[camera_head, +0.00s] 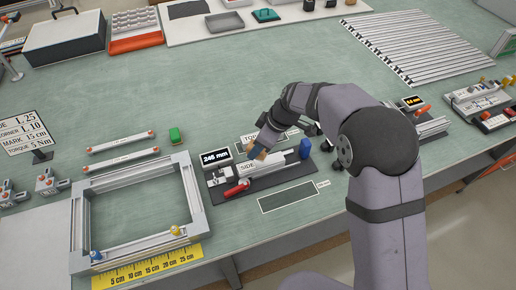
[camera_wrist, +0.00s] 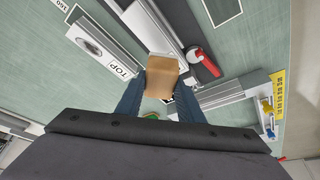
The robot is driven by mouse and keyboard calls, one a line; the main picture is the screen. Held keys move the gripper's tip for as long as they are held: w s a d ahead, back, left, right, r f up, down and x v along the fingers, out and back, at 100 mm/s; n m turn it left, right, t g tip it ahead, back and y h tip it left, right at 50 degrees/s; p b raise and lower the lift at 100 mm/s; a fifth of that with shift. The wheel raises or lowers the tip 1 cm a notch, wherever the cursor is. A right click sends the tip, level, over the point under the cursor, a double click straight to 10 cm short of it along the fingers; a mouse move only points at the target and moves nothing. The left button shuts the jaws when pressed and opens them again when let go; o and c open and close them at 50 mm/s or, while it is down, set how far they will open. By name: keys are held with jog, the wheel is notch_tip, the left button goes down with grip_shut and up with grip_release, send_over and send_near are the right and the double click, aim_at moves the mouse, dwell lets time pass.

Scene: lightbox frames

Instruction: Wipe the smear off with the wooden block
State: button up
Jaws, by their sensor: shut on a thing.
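My gripper (camera_head: 257,151) is shut on the tan wooden block (camera_wrist: 161,72). In the wrist view the block sits between my two dark fingers (camera_wrist: 160,97), its far end pointing away from the camera. In the head view the block is small and partly hidden by the gripper, over the grey fixture labelled SIDE (camera_head: 250,178). I cannot tell whether it touches anything below. I cannot make out the smear in either view.
The table's middle back is clear.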

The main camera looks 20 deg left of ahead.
jog(key=shift+r+p, duration=0.6)
jog(key=shift+r, duration=1)
